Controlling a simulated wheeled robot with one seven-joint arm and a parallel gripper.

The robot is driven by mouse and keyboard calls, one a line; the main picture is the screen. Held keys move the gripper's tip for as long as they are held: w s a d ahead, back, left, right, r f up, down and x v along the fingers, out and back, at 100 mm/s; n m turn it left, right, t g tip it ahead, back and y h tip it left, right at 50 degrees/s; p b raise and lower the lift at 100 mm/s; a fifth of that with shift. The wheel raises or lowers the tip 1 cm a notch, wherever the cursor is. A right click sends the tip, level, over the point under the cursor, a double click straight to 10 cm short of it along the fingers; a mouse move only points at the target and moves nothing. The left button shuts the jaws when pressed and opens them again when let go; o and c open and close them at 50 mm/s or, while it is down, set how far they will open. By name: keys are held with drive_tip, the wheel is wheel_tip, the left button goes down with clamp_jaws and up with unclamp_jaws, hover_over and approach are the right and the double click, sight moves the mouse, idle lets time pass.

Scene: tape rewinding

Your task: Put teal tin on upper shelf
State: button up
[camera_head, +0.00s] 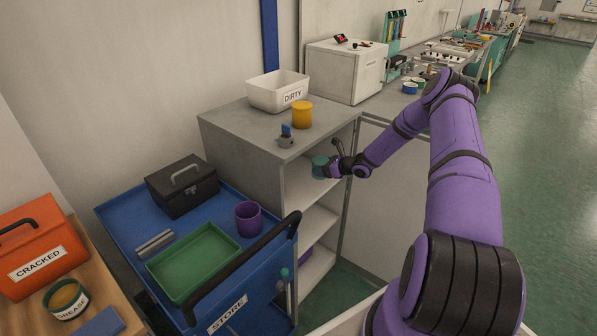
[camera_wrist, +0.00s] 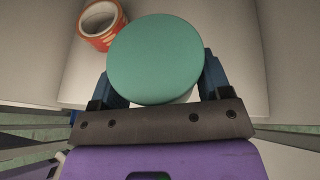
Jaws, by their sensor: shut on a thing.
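The teal tin (camera_head: 319,167) is held between the fingers of my gripper (camera_head: 328,168), at the open front of the grey shelf unit (camera_head: 256,135). In the wrist view the tin's round teal top (camera_wrist: 155,58) sits between the blue fingers of my gripper (camera_wrist: 157,78), hiding part of the surface below. The upper shelf (camera_head: 300,195) is a pale board in the unit's top opening. I cannot tell whether the tin's base touches it. An orange-red tape roll with a white inside (camera_wrist: 101,24) lies on a pale surface beyond the tin, to the left.
A white DIRTY bin (camera_head: 277,92), a yellow cup (camera_head: 302,114) and a small blue-grey item (camera_head: 286,137) stand on the unit's top. A blue STORE cart (camera_head: 130,222) with a black toolbox (camera_head: 182,187), green tray (camera_head: 194,262) and purple cup (camera_head: 248,217) is left of the shelves.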

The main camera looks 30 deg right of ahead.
drive_tip(key=x, duration=0.3)
drive_tip(key=w+r+x, duration=0.1)
drive_tip(key=x, duration=0.3)
drive_tip(key=d+x, duration=0.1)
drive_tip(key=x, duration=0.3)
drive_tip(key=shift+w+d+r, duration=0.1)
drive_tip(key=shift+w+r, duration=0.1)
drive_tip(key=shift+r, duration=0.15)
drive_tip(key=shift+f, duration=1.95)
drive_tip(key=shift+w+f, duration=0.15)
drive_tip(key=shift+f, duration=0.05)
drive_tip(key=shift+f, duration=0.1)
drive_tip(key=o, duration=1)
drive_tip(key=shift+o, duration=0.2)
